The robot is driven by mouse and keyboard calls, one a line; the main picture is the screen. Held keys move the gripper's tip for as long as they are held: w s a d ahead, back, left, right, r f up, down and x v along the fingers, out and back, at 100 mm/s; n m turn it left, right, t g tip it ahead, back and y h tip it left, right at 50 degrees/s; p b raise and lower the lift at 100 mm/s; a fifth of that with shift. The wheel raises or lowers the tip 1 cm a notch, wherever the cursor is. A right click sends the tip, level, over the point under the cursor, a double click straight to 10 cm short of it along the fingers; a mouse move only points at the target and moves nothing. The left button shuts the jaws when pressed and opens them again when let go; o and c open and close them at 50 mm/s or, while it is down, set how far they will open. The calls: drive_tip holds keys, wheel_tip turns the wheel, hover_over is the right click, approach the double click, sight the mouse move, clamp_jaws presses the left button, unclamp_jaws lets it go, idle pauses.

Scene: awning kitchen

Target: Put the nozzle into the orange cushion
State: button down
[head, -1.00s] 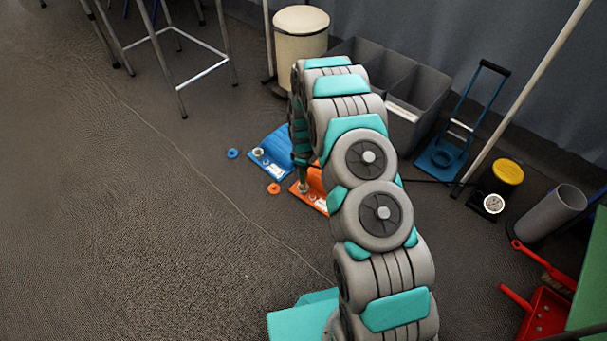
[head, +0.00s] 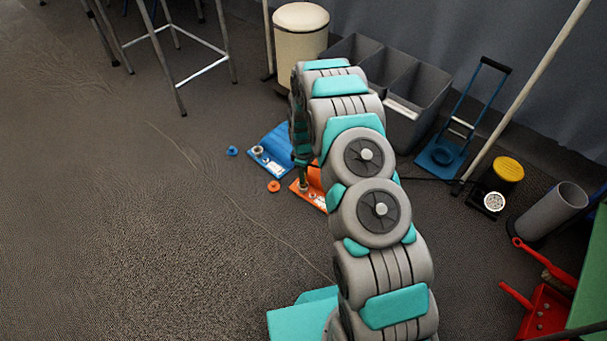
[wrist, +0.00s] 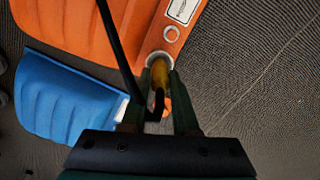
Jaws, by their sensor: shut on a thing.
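The orange cushion (head: 314,190) lies flat on the floor, partly hidden behind my arm; it also shows in the wrist view (wrist: 90,25). Its round metal-rimmed valve opening (wrist: 162,56) is near its edge. My gripper (wrist: 160,78) is shut on the yellow nozzle (wrist: 160,74), right over this opening. The nozzle's far end overlaps the opening in the wrist view; I cannot tell how deep it sits. A black hose (wrist: 117,45) runs beside the nozzle. In the head view my gripper (head: 303,178) points down at the cushion, and the nozzle is too small to make out.
A blue cushion (head: 277,153) lies beside the orange one. A blue cap (head: 232,151) and an orange cap (head: 273,186) lie on the floor. Grey bins (head: 418,92), a blue foot pump (head: 442,154) and a pole stand behind right.

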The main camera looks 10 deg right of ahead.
drive_tip(key=shift+f, duration=0.7)
idle(0.3)
drive_tip(key=shift+c, duration=0.6)
unclamp_jaws()
drive_tip(key=shift+r, duration=0.1)
drive_tip(key=shift+r+p, duration=0.3)
drive_tip(key=shift+r, duration=3.65)
